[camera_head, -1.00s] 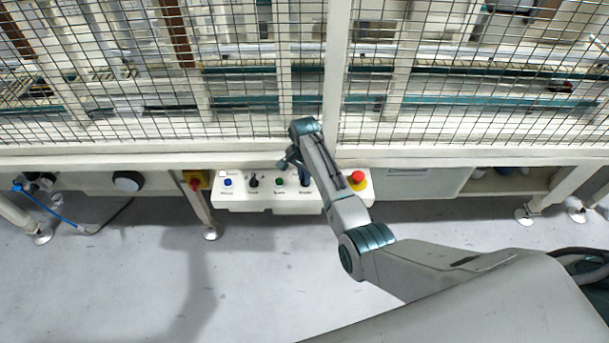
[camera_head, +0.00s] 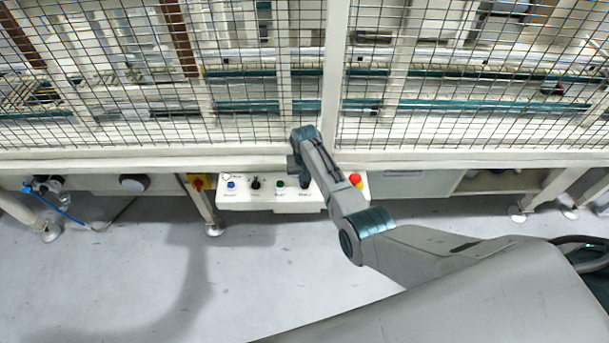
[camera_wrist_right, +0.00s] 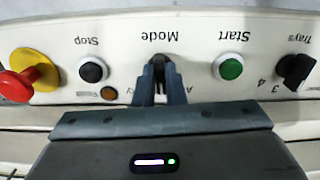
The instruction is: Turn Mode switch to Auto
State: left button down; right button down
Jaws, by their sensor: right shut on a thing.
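The Mode switch (camera_wrist_right: 160,70) is a dark knob on the white control panel, under the upside-down word "Mode" in the right wrist view. My right gripper (camera_wrist_right: 160,88) has its two dark fingers closed around the knob, one on each side. The fingers hide most of the knob, so its pointing direction cannot be read. Part of a label starting with "A" shows just right of the fingers. In the head view my right gripper (camera_head: 294,168) is over the right half of the panel (camera_head: 255,205). My left gripper is not in view.
A green Start button (camera_wrist_right: 230,67) and a black Trays knob (camera_wrist_right: 296,70) lie right of the switch in the wrist view. A black Stop button (camera_wrist_right: 93,69), amber lamp (camera_wrist_right: 109,93) and red emergency button (camera_wrist_right: 22,78) lie left. A mesh fence (camera_head: 110,110) stands above the panel.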

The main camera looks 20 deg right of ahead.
jog(key=n+p, duration=0.1)
jog(key=n, duration=0.2)
jog(key=shift+d+r+n, duration=0.1)
jog(key=shift+n, duration=0.3)
jog(key=shift+n+p, duration=0.65)
jog(key=shift+n, duration=1.05)
jog(key=shift+w, duration=0.1)
jog(key=c, duration=1.5)
grip_release()
notch_tip(320, 180, up, 11)
jog(key=shift+f, duration=0.2)
